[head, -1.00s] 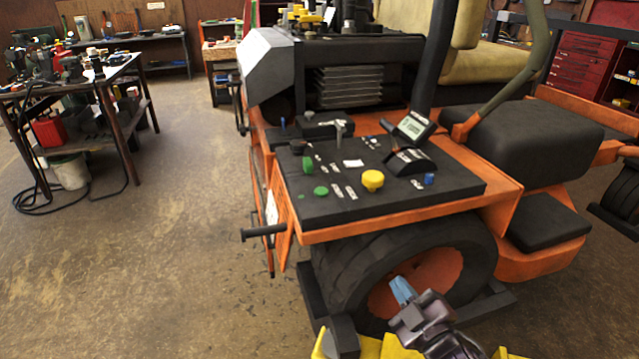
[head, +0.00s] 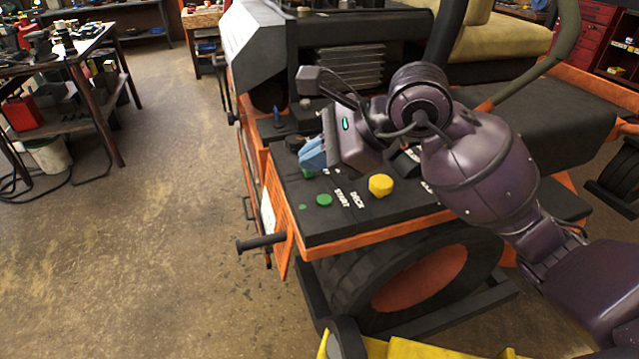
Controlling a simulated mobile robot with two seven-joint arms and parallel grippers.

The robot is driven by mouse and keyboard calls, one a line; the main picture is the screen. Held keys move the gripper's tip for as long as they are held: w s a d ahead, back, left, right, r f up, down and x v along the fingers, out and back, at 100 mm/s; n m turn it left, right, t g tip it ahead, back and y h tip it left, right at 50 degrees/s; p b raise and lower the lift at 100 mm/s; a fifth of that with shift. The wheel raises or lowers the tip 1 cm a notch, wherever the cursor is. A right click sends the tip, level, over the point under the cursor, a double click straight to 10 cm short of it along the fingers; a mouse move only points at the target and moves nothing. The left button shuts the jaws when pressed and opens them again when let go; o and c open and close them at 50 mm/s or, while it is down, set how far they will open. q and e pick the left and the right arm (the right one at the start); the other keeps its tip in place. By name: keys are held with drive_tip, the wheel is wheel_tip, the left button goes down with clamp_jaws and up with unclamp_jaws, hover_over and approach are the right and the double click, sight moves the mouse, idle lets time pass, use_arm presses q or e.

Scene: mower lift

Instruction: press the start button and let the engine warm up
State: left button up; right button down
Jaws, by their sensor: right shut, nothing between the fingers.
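The control panel (head: 325,225) is a black slab on the orange mower. A flat green button (head: 324,200) sits near its front left, beside white lettering that seems to read "start". A small green dot (head: 302,207) is left of it. My right gripper (head: 312,156) has blue fingertips, shut and empty, over the panel's left part. Another green button (head: 308,173) shows just under the fingertips, mostly covered; I cannot tell whether they touch it. A large yellow button (head: 380,185) is to the right. My right arm hides the display. My left gripper is out of view.
A black lever handle (head: 262,242) sticks out left of the panel. The mower's wheel (head: 405,275) is below it. A cluttered workbench (head: 75,62) stands at the far left. The floor between is clear.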

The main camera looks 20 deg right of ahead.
drive_tip(key=w+d+r+t+h, duration=0.2)
drive_tip(key=b, duration=0.4)
hover_over(324, 201)
drive_tip(key=shift+g, duration=0.3)
wheel_tip(324, 201, down, 8)
drive_tip(key=shift+r, duration=0.1)
drive_tip(key=shift+f+b, duration=0.4)
drive_tip(key=shift+f, duration=0.2)
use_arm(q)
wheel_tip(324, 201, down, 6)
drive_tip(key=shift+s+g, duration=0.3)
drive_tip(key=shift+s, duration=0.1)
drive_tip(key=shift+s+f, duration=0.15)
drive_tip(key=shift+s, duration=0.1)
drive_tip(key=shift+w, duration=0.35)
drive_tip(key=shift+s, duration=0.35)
